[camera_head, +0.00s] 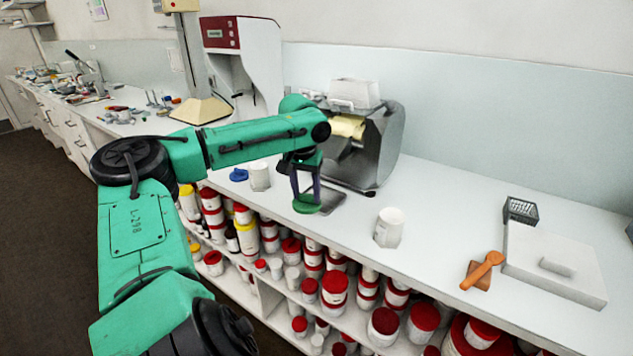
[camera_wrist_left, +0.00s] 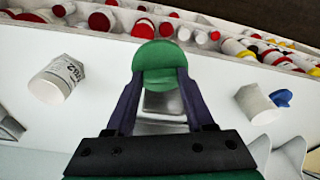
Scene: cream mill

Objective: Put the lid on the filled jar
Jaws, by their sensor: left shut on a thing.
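A green round lid (camera_head: 306,205) is between the fingertips of my left gripper (camera_head: 305,193), which is shut on it above the front part of the counter. In the left wrist view the lid (camera_wrist_left: 158,63) shows between the tips of my left gripper (camera_wrist_left: 160,84). One white jar (camera_head: 389,227) stands upright to the right of the gripper; its label shows in the left wrist view (camera_wrist_left: 57,78). Another white jar (camera_head: 260,177) stands to the left, beside a blue lid (camera_head: 238,174). I cannot tell what either jar holds. My right gripper is not in view.
A grey mill (camera_head: 370,150) stands behind the gripper, with a metal plate (camera_head: 333,199) in front. Red-lidded tubs (camera_head: 335,288) fill shelves below. Bare counter surrounds the right jar.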

